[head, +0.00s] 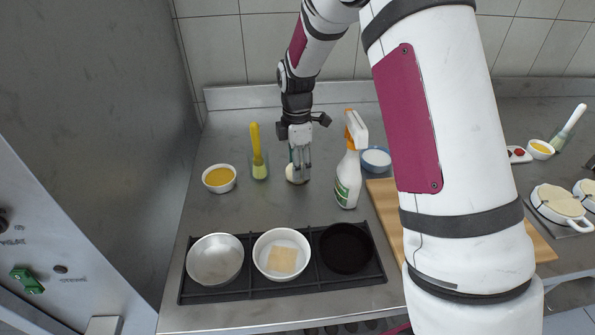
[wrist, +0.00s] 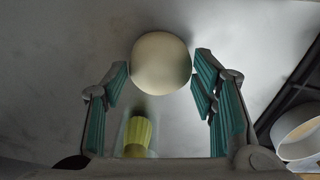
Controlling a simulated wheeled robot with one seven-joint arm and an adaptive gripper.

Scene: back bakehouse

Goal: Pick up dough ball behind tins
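The pale dough ball (head: 292,174) sits on the grey counter behind the row of tins, partly hidden by my gripper (head: 300,162). In the wrist view the ball (wrist: 160,63) lies between the tips of my gripper (wrist: 161,72), which is open with teal pads on both sides. A narrow gap seems to show on each side of the ball; contact is hard to tell. In front, a black rack (head: 252,291) holds a silver tin (head: 214,262), a white tin (head: 262,260) with a tan square inside, and a black tin (head: 346,250).
A spray bottle (head: 348,180) stands close right of my gripper, with a blue bowl (head: 376,168) behind it. Left are a yellow-handled brush (head: 256,145) in a glass and a bowl of yellow liquid (head: 219,187). A wooden board (head: 382,198) lies right.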

